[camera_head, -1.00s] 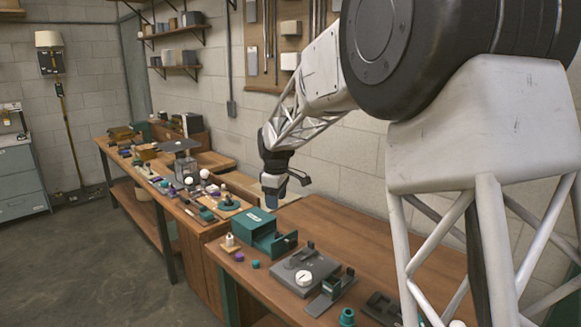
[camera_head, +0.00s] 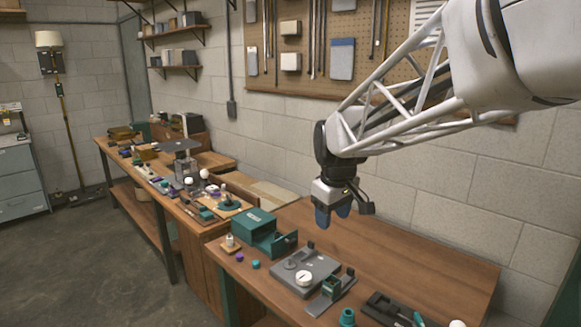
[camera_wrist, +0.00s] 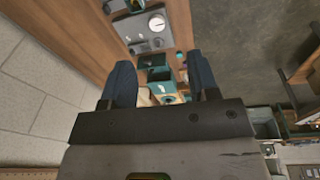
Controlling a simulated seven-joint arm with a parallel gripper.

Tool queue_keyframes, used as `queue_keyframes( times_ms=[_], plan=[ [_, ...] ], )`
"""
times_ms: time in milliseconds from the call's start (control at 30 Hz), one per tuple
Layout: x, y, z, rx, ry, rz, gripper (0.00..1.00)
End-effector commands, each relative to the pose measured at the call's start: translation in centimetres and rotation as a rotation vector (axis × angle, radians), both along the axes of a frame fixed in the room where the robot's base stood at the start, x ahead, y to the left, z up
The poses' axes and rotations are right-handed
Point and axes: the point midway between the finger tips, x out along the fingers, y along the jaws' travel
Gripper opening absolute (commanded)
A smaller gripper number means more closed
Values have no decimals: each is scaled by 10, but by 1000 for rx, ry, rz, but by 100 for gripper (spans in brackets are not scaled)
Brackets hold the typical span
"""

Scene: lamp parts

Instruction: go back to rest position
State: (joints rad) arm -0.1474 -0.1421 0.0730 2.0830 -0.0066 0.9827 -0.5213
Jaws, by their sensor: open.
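My gripper (camera_head: 333,216) hangs above the back part of the near workbench (camera_head: 420,255) in the head view, with its blue fingers pointing down. In the wrist view my gripper (camera_wrist: 163,80) shows its two dark blue fingers spread apart, with nothing held between them. A teal box (camera_head: 256,232) stands on the bench, left of and below the gripper. A grey plate with a white dial (camera_head: 304,277) lies on the bench in front of it. Both lie below the gripper, apart from it.
A small dark fixture (camera_head: 331,290), a teal cup (camera_head: 347,317) and a dark tray (camera_head: 385,305) lie along the bench front. A second bench (camera_head: 120,157) with many small parts runs to the left. The wall with a pegboard (camera_head: 345,45) stands behind. The bench's right side is mostly clear.

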Motion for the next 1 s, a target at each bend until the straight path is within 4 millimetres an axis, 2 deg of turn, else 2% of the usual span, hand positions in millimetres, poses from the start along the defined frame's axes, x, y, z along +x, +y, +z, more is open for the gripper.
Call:
queue_keyframes(
  times_ms=[33,500,1000],
  plan=[
    [-13,-6,1,4,-5,-25,55],
    [-125,-50,-6,40,-36,-289,55],
    [-241,-81,-39,84,-69,-565,55]
  ],
)
